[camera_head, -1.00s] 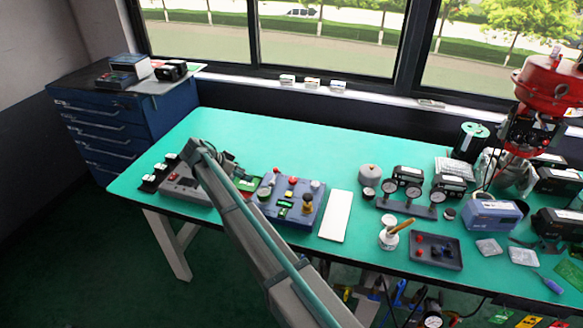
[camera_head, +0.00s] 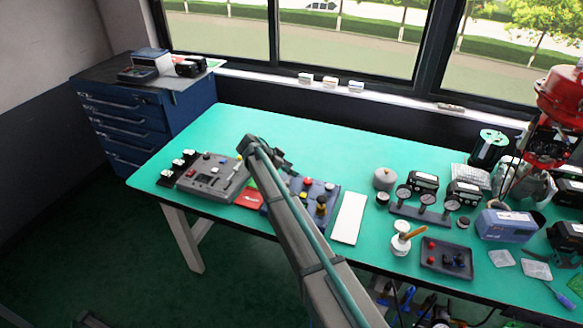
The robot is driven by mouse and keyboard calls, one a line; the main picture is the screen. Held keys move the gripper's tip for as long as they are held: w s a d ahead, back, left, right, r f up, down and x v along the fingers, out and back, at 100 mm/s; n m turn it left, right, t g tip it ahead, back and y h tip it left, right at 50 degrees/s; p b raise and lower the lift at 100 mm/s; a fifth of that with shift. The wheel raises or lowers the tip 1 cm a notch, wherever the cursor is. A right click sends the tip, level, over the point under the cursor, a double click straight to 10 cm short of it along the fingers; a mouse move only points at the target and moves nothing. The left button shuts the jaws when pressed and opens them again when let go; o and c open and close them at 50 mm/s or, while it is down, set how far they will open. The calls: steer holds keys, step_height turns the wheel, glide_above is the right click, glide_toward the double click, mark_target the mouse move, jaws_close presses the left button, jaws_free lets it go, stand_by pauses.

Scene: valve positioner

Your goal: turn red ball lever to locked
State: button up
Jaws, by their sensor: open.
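The blue control panel (camera_head: 325,210) lies on the green bench with a red button (camera_head: 307,181), a yellow knob (camera_head: 304,194) and a gold knob (camera_head: 321,202) showing. My arm covers its left part. I cannot clearly make out the red ball lever; the panel's upper left area is hidden by or close to my gripper. My gripper (camera_head: 281,162) is open, over the upper left edge of the panel. Its fingers are small and dark, and I cannot tell whether they touch anything.
A grey control box (camera_head: 212,178) and a red-and-green card (camera_head: 249,199) lie left of my arm. A white board (camera_head: 349,218) lies right of the panel, with a gauge stand (camera_head: 421,212) and dark tray (camera_head: 446,259) beyond. The bench behind my gripper is clear.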

steer(key=shift+w+d+f, duration=0.15)
steer(key=shift+d+f, duration=0.15)
steer(key=shift+c, duration=0.2)
jaws_close()
